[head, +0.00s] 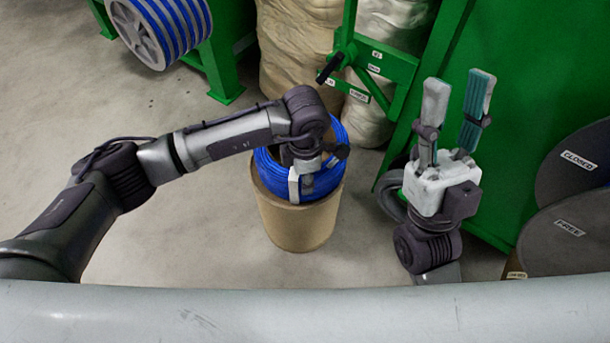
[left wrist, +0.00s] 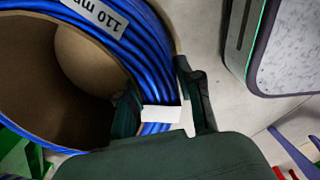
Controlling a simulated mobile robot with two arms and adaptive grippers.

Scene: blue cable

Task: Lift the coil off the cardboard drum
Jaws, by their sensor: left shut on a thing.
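The blue coil (head: 263,167) sits at the top of the tan cardboard drum (head: 300,226), partly hidden by my left arm in the head view. In the left wrist view the coil (left wrist: 147,50) curves around a brown hollow interior and carries a white label reading "110 m…". My left gripper (head: 307,181) points down at the coil's near side. In the left wrist view its fingers (left wrist: 163,105) straddle the coil's strands and a white strip, shut on the coil. My right gripper (head: 460,84) is raised at the right, fingers apart and empty.
A green stand with a black-handled lever (head: 342,62) rises just behind the drum, beside wrapped sacks (head: 292,42). A green cabinet (head: 540,75) and dark discs labelled CLOSED and FREE (head: 578,232) are at the right. The floor left of the drum is clear.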

